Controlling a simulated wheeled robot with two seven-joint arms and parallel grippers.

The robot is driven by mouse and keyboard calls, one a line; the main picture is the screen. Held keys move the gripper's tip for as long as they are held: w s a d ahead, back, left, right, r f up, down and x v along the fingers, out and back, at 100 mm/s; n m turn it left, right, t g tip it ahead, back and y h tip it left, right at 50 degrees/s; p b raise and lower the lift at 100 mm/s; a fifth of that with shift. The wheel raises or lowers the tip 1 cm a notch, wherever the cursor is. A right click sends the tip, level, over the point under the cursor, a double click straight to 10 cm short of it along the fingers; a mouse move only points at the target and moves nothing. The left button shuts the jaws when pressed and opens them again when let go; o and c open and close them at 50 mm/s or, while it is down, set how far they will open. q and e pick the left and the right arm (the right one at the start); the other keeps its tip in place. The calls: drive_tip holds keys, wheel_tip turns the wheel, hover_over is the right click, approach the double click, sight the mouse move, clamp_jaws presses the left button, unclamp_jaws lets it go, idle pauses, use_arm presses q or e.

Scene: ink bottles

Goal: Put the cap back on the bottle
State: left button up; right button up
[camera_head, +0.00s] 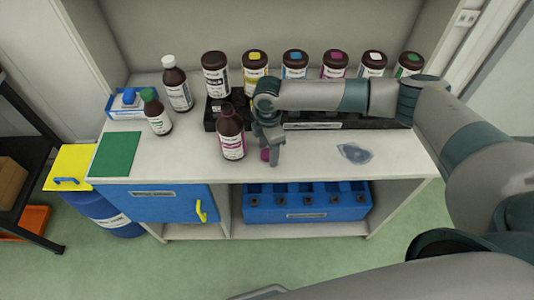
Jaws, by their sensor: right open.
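A small magenta cap (265,155) lies on the counter just right of the bottle, partly hidden by my gripper. My right gripper (271,158) points down over the cap, its jaws open and close to it. Whether the fingers touch the cap is not clear. My left gripper is out of view.
Several brown jars with coloured lids (295,65) stand along the back on a black rack (312,126). A white-capped bottle (177,88) and a green-capped bottle (156,113) stand left. A clear puddle-like patch (355,152) and a green mat (115,154) lie on the counter (310,160).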

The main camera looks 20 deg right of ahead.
drive_tip(key=c, duration=1.1)
drive_tip(key=shift+r, duration=0.1)
